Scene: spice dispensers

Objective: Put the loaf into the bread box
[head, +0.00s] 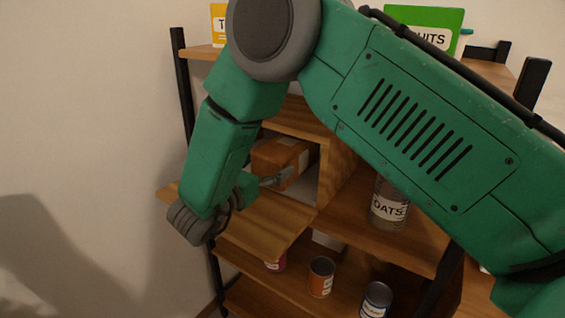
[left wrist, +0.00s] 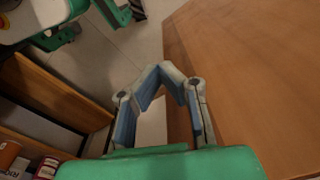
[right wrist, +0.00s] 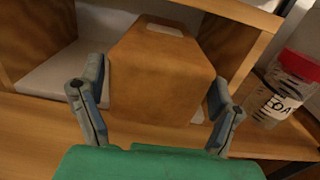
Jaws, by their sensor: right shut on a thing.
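The loaf (head: 275,155), a brown block with a pale label, is in the opening of the wooden bread box (head: 339,165). The box's front flap (head: 262,226) is folded down. My right gripper (head: 277,179) is shut on the loaf at the opening. In the right wrist view the loaf (right wrist: 160,80) sits between the two fingers (right wrist: 157,97), over the box's white floor (right wrist: 50,75). I cannot tell whether it rests on that floor. My left gripper (left wrist: 162,70) shows in the left wrist view with its fingertips together and nothing between them.
An oats jar (head: 390,203) stands right of the bread box; its red lid (right wrist: 302,66) shows in the right wrist view. Cans (head: 321,276) stand on the shelf below. My right arm hides much of the shelf. A wooden surface (left wrist: 250,70) lies beside my left gripper.

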